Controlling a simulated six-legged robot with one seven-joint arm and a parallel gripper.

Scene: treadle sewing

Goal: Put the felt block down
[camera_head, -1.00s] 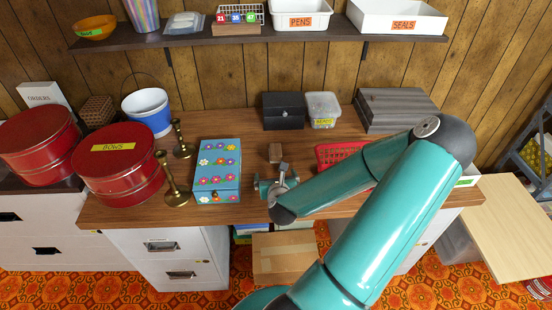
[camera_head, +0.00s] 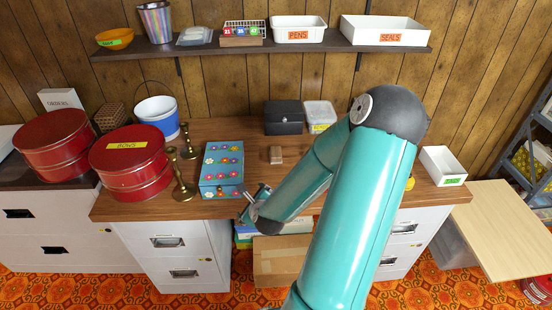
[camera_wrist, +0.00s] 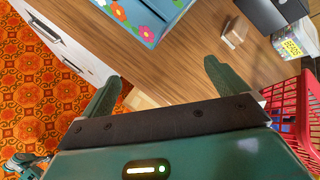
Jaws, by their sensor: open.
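The felt block (camera_head: 275,155), a small brown block, sits on the wooden tabletop (camera_head: 232,130) between the flowered box and the arm. It also shows in the wrist view (camera_wrist: 234,32), resting on the wood near the top, beyond my fingers. My gripper (camera_head: 258,196) is at the table's front edge, in front of the block and apart from it. In the wrist view my gripper (camera_wrist: 165,78) has its two green fingers spread wide, with nothing between them.
A flowered blue box (camera_head: 221,170) and brass candlesticks (camera_head: 183,190) stand left of the block. A black box (camera_head: 284,117) and a clear tub (camera_head: 320,115) are behind it. A red basket (camera_wrist: 290,108) is at right in the wrist view. A white bin (camera_head: 442,166) sits far right.

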